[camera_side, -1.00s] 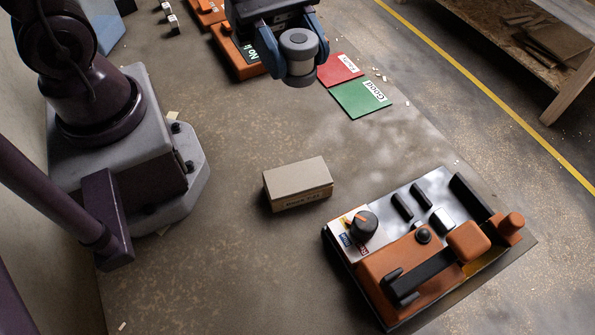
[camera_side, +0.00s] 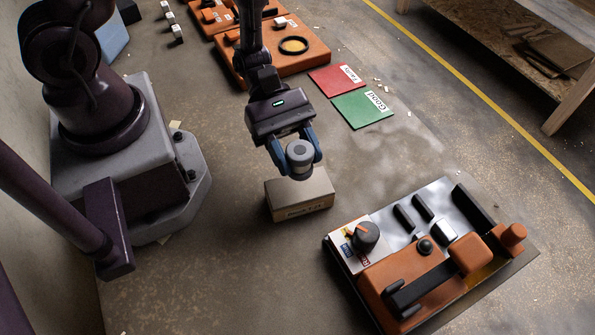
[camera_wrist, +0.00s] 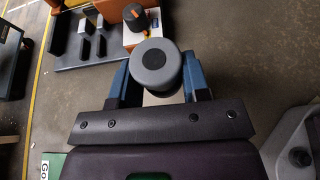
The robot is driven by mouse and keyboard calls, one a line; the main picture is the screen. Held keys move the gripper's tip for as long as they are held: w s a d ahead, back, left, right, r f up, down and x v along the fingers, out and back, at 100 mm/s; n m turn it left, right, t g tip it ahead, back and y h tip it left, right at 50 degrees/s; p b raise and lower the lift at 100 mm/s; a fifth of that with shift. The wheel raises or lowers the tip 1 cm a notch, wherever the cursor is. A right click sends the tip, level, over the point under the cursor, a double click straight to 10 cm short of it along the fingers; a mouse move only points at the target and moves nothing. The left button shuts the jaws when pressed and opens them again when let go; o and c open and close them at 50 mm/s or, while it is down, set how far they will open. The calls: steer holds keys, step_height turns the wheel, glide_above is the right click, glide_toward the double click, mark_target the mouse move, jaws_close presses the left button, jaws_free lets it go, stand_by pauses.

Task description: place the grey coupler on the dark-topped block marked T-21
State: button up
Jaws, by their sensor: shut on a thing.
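The grey coupler (camera_side: 299,150), a short cylinder with a lighter round top, is held upright between the blue fingers of my gripper (camera_side: 298,160). In the wrist view the coupler (camera_wrist: 156,62) sits between the two fingers of my gripper (camera_wrist: 156,75). A box-shaped block (camera_side: 312,199) stands on the floor below, with writing on its front side too small to read surely. Its top looks tan-grey, partly hidden by the coupler and fingers. The coupler overlaps the block's back edge in the side view; I cannot tell whether they touch. In the wrist view the block is mostly hidden.
An orange and black fixture with a knob (camera_side: 364,236) stands to the right of the block. A red mat (camera_side: 333,79) and a green mat (camera_side: 356,111) lie behind. Orange trays (camera_side: 300,58) stand at the back. Floor left and in front of the block is clear.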

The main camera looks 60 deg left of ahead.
mark_target(297, 183)
steer(key=shift+f, duration=2.35)
steer(key=o, duration=0.9)
steer(key=shift+f, duration=0.1)
steer(key=shift+a+r, duration=0.25)
steer(key=v, duration=1.1)
steer(key=s+a+r+m+t+y, duration=0.2)
steer(key=r+m+y, duration=0.4)
steer(key=r+m, duration=0.3)
steer(key=s+a+r+m+t+y, duration=0.2)
steer(key=r+m+y, duration=0.5)
steer(key=r, duration=0.9)
steer(key=shift+s+m+t, duration=0.2)
steer(key=shift+m+t, duration=0.6)
steer(key=shift+m, duration=0.2)
